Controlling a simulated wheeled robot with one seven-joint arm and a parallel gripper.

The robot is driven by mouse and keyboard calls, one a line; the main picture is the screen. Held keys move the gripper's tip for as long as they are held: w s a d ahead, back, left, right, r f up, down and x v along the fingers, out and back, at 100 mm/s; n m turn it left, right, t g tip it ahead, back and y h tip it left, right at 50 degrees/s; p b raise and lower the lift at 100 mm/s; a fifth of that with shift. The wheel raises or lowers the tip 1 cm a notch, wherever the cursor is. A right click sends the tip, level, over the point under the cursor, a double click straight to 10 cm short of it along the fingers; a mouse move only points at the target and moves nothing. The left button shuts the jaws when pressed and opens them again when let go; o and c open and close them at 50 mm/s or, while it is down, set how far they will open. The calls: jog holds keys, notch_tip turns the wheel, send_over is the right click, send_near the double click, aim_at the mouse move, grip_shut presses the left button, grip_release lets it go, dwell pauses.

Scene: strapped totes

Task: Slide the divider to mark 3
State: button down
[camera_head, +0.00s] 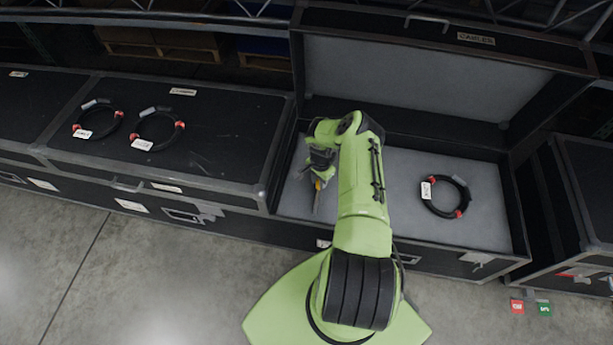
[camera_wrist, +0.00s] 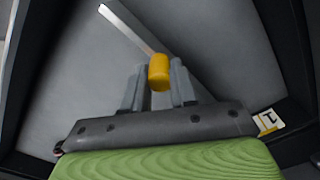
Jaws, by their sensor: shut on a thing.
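The divider is a thin pale grey strip with a yellow grip. In the head view the strip (camera_head: 317,203) shows just below my gripper (camera_head: 320,178), inside the open black case. In the wrist view the strip (camera_wrist: 127,27) runs from the upper left down to the yellow grip (camera_wrist: 159,72). My gripper (camera_wrist: 160,88) has its two fingers on either side of the yellow grip and is shut on it. A white label marked 1 (camera_wrist: 267,122) sits at the case edge, right of my gripper in the wrist view. I see no mark 3.
A coiled black cable (camera_head: 445,196) with red parts lies on the case's grey floor (camera_head: 405,225), right of my arm. The raised lid (camera_head: 420,85) stands behind. A closed black case (camera_head: 215,130) with two coiled cables is at left. Another case (camera_head: 590,190) stands at right.

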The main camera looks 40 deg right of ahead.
jog(key=s+d, duration=0.9)
jog(key=s, duration=0.2)
jog(key=shift+d, duration=0.4)
jog(key=c, duration=0.9)
grip_release()
jog(key=shift+s, duration=0.1)
jog(key=shift+c, duration=0.2)
jog(key=shift+o, duration=0.3)
notch_tip(320, 180, up, 16)
jog(key=p, duration=0.4)
jog(key=shift+f, duration=0.15)
